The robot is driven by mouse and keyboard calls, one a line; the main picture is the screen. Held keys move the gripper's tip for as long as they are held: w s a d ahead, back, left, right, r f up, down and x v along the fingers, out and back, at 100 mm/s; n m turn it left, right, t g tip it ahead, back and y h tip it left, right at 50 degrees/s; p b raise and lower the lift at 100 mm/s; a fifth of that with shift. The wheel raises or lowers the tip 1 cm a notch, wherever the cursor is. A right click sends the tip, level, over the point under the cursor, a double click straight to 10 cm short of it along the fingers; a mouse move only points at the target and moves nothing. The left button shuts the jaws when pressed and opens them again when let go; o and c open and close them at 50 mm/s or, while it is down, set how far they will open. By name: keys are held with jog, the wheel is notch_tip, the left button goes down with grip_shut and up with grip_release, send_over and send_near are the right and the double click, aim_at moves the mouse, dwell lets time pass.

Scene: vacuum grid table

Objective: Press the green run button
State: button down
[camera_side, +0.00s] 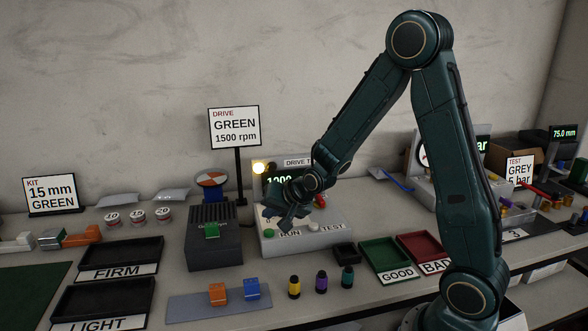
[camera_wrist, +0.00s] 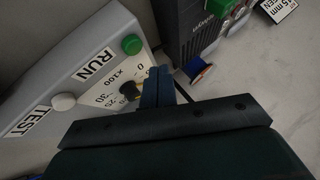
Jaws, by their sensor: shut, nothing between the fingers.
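The green run button (camera_wrist: 131,44) shows in the wrist view on the sloped face of a grey drive box (camera_wrist: 75,60), beside the printed word RUN. My gripper (camera_wrist: 160,72) is shut and empty. Its fingertips appear over the box's dial end, to the right of and below the button in the wrist view. In the side view my gripper (camera_side: 287,222) hangs over the left part of the box, above RUN. I see no contact with the button.
A white button (camera_side: 314,227) by TEST and a black dial knob (camera_wrist: 130,91) share the face. A dark unit with a green block (camera_side: 211,230) stands close left. A sign (camera_side: 235,128) reads DRIVE GREEN 1500 rpm. My forearm partly hides the lit display (camera_side: 277,181).

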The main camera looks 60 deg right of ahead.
jog(key=shift+r, duration=1.3)
jog(key=shift+r, duration=0.1)
jog(key=s+a+r+n+g, duration=0.2)
jog(key=s+a+r+n, duration=0.4)
jog(key=s+r, duration=0.5)
jog(key=s+a+n, duration=0.1)
jog(key=s+n, duration=0.1)
jog(key=s, duration=0.6)
jog(key=s+a+r+n+g+y, duration=0.1)
jog(key=s+a+n, duration=0.1)
jog(key=s, duration=0.6)
jog(key=shift+s+r+n, duration=0.15)
jog(key=shift+r+n, duration=0.15)
jog(key=shift+n, duration=0.1)
